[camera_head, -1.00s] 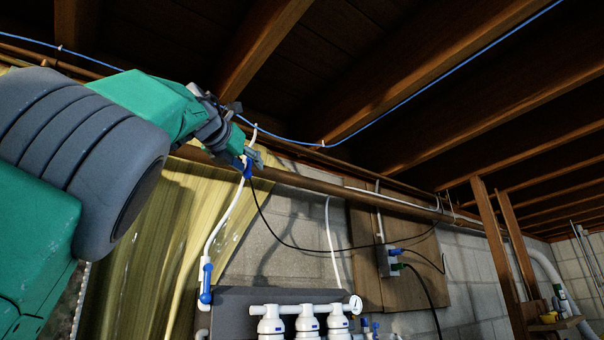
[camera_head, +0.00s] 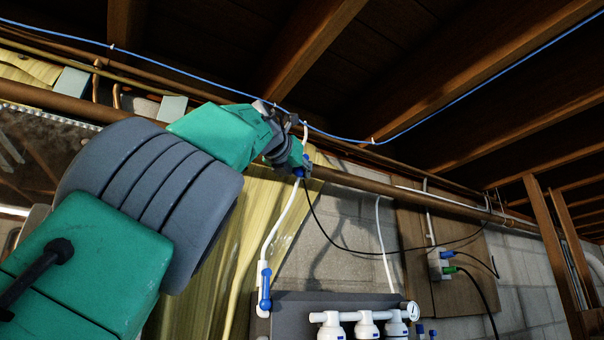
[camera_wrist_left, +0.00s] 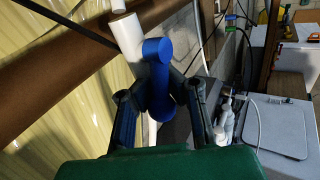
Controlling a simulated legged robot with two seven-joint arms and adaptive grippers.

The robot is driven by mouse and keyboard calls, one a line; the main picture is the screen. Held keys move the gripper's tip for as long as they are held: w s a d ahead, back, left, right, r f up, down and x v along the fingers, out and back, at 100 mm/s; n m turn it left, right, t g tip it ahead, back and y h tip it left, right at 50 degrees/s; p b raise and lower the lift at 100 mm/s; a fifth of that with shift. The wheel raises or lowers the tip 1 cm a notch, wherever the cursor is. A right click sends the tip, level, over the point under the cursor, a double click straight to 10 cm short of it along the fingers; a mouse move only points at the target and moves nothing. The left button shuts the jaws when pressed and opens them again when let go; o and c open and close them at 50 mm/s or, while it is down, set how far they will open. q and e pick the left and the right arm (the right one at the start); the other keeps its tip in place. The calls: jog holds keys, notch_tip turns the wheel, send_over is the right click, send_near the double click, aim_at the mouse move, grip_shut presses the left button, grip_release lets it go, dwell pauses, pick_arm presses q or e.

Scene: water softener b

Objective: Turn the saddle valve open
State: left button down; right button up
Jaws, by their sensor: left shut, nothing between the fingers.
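A blue valve handle (camera_head: 299,172) sits on a white pipe (camera_head: 281,222) just below the long copper-coloured pipe. I take it for the saddle valve. My left gripper (camera_head: 303,158) is right at this handle. It is shut with nothing held; its fingertips (camera_wrist_left: 160,88) are largely hidden by the blue part, and I cannot tell whether they touch it. My right gripper is not in view.
The copper-coloured pipe (camera_head: 400,193) runs beside the gripper. A second blue lever (camera_head: 265,287) is lower on the white pipe. White filter housings (camera_head: 366,326) and a gauge (camera_head: 411,310) are below. A black cable (camera_head: 340,245) hangs nearby. Wooden joists (camera_head: 310,45) are overhead.

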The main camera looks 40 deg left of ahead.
pick_arm(q)
jog(key=shift+d, duration=0.25)
jog(key=c, duration=1.5)
grip_release()
jog(key=shift+s+d+r, duration=0.1)
jog(key=shift+s, duration=0.05)
jog(key=shift+c, duration=0.2)
jog(key=shift+s+d+r, duration=0.1)
jog(key=shift+s+r, duration=0.05)
jog(key=shift+s, duration=0.2)
jog(key=shift+w+d, duration=0.1)
jog(key=v, duration=1.2)
jog(key=shift+d, duration=0.15)
